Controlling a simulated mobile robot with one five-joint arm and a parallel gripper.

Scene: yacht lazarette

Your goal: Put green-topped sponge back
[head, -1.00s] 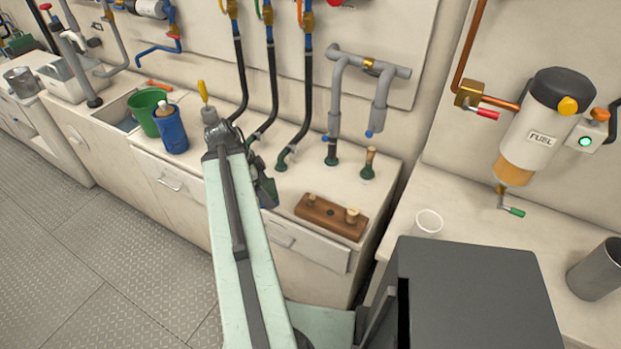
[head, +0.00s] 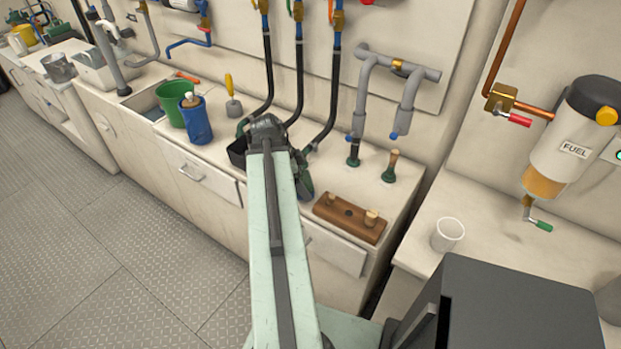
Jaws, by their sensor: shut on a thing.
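My gripper (head: 299,178) is over the counter's front edge, left of the wooden block. My arm hides most of it; only dark parts show on either side of the arm's end. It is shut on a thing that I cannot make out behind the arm. I see no green-topped sponge clearly anywhere.
On the counter stand a green bucket (head: 174,110), a blue container (head: 195,122), a yellow-handled tool (head: 231,95) and a wooden block (head: 347,219). Black hoses (head: 333,90) and grey pipes (head: 405,105) rise behind. A white cup (head: 447,235) stands on the right counter.

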